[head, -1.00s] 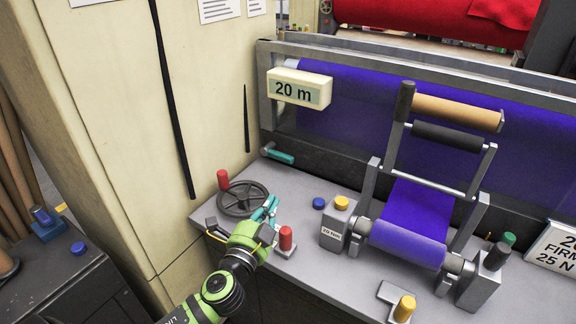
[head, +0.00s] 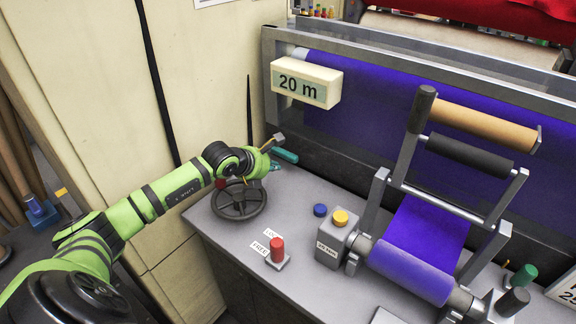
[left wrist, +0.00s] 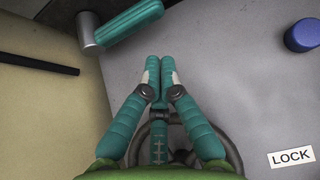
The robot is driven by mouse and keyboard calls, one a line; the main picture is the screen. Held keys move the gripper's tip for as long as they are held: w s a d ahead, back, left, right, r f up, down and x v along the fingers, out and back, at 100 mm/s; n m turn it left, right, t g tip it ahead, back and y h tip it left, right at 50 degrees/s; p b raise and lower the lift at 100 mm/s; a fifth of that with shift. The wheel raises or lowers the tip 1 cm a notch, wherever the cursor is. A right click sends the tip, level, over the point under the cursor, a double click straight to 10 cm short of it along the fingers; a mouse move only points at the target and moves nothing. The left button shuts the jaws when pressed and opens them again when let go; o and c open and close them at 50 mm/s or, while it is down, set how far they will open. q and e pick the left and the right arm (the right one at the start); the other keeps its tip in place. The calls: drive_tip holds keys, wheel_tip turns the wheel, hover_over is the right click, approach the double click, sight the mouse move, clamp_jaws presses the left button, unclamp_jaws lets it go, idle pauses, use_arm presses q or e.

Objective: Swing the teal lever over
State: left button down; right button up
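The teal lever (head: 286,155) sits at the back left of the grey bench, against the dark machine panel. In the left wrist view its teal handle (left wrist: 130,22) reaches right and slightly up from a grey metal hub (left wrist: 88,30). My left gripper (head: 275,166) is beside the lever in the head view, partly hidden by its own wrist. In the left wrist view its two teal fingers (left wrist: 160,66) have their tips together with nothing seen between them. The tips show just below the handle, with a gap in the picture. My right gripper is not in view.
A dark handwheel (head: 239,201) with a red knob (head: 222,185) lies below my left wrist. A blue button (head: 320,210) and a grey box with a yellow knob (head: 341,217) stand right.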

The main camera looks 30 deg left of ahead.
sight(284, 150)
use_arm(q)
drive_tip(key=x, duration=0.6)
drive_tip(key=shift+w+d+f, duration=0.1)
drive_tip(key=shift+w, duration=0.1)
drive_tip(key=shift+x, duration=0.8)
